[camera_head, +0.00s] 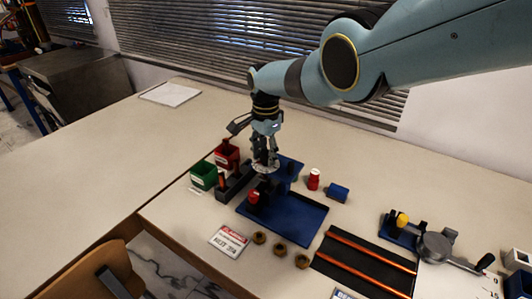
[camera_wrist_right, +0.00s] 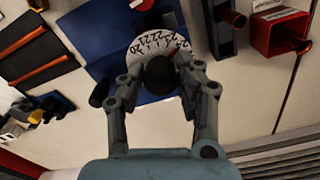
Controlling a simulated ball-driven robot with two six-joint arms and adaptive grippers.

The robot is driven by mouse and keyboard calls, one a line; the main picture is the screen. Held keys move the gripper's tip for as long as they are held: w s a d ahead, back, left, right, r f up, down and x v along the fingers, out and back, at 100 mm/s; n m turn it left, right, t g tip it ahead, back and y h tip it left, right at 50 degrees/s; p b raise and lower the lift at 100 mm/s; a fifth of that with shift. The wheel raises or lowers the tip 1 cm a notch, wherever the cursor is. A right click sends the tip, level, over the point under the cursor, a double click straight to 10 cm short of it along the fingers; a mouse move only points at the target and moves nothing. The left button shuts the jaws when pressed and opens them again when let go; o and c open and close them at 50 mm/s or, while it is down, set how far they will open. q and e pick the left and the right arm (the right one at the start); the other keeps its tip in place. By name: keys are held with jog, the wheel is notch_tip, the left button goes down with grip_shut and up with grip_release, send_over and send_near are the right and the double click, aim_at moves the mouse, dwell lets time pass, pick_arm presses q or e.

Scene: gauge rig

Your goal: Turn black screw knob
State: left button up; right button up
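My right gripper (camera_head: 264,164) points down over the blue gauge rig in the head view. In the right wrist view, the black screw knob (camera_wrist_right: 160,77) is round and lies between the two fingers of my right gripper (camera_wrist_right: 160,70). The fingertips are close to both sides of the knob; whether they touch it is unclear. Behind the knob is a white dial (camera_wrist_right: 150,44) with black numbers and a red mark. In the head view, the gripper hides the knob and covers part of the dial. My left gripper is not in view.
A red bin (camera_head: 227,154) and a green bin (camera_head: 203,176) stand left of the rig's blue base (camera_head: 295,220). A red bottle (camera_head: 314,180) and blue block (camera_head: 338,192) stand right. A warning sign (camera_head: 228,241), several brass nuts and a black rail plate (camera_head: 365,264) lie in front.

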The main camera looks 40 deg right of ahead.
aim_at(266, 153)
jog(key=o, duration=0.3)
jog(key=shift+r, duration=0.1)
jog(key=shift+w+r, duration=0.15)
jog(key=shift+r, duration=0.4)
notch_tip(266, 153, up, 11)
jog(key=shift+f, duration=0.2)
jog(key=shift+s+f, duration=0.1)
jog(key=shift+s, duration=0.1)
